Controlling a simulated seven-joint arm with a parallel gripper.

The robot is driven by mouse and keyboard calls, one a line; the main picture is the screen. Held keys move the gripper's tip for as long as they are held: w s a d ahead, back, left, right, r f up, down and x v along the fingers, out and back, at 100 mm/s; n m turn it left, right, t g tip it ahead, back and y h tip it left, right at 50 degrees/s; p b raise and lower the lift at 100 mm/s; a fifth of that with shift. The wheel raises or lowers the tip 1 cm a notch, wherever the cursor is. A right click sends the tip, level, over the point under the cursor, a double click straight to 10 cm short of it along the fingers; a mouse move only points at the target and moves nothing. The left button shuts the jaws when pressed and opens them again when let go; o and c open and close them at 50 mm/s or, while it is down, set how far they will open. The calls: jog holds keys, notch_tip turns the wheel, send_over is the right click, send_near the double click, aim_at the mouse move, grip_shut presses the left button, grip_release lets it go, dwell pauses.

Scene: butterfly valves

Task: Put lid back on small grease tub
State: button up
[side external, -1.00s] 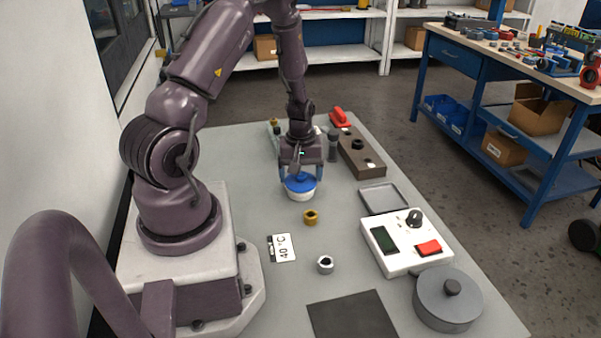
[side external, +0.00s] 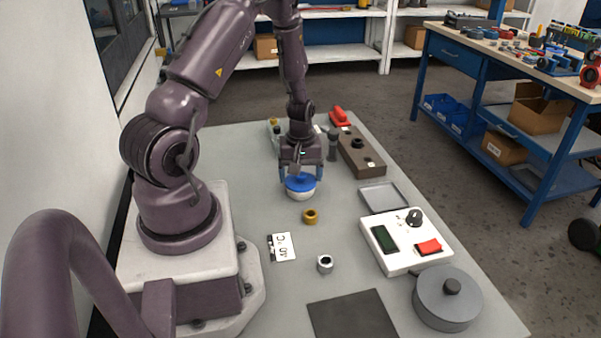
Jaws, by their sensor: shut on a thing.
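The small grease tub (side external: 301,195) is a white round tub standing on the grey table. The blue lid (side external: 300,182) sits at the tub's top, level as far as I can see. My gripper (side external: 300,176) points down over the tub and is shut on the blue lid, with a finger on either side of it. I cannot tell whether the lid is fully seated, as the fingers and the viewing angle hide part of the rim.
A brass fitting (side external: 310,216) and a silver one (side external: 325,264) stand in front of the tub. A card marked 40 °C (side external: 283,247) lies nearby. To the right are a brown block (side external: 362,158), a shallow grey tray (side external: 392,200), a white control box (side external: 402,252) and a grey lidded pot (side external: 447,300).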

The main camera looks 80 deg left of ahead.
dwell(0.3)
jog(key=o, duration=0.8)
jog(key=shift+c, duration=0.2)
jog(key=shift+r, duration=2.5)
grip_shut()
jog(key=shift+f, duration=0.2)
